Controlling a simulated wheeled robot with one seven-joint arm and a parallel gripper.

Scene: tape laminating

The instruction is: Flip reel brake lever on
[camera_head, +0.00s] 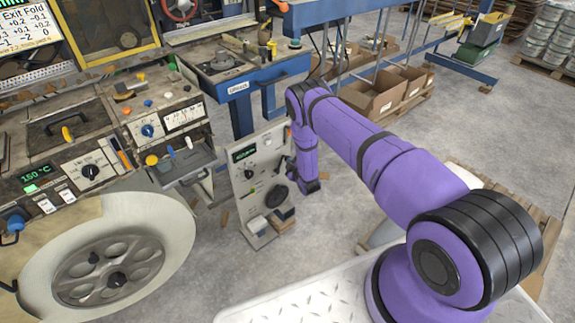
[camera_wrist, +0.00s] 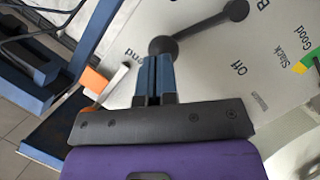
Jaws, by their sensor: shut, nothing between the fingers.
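In the wrist view a black lever (camera_wrist: 200,30) with a ball-shaped end lies across a pale panel (camera_wrist: 200,100). The panel is printed with "Off", "Slack" and "Good". In the head view my purple arm reaches down beside a grey control stand (camera_head: 246,188), and my gripper cannot be made out.
An orange block (camera_wrist: 94,81) and blue framework (camera_wrist: 60,135) lie left of my gripper in the wrist view. In the head view a large reel (camera_head: 178,215) and a machine console stand left. A blue bench (camera_head: 265,74) stands behind. Open grey floor (camera_head: 350,205) lies right of the stand.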

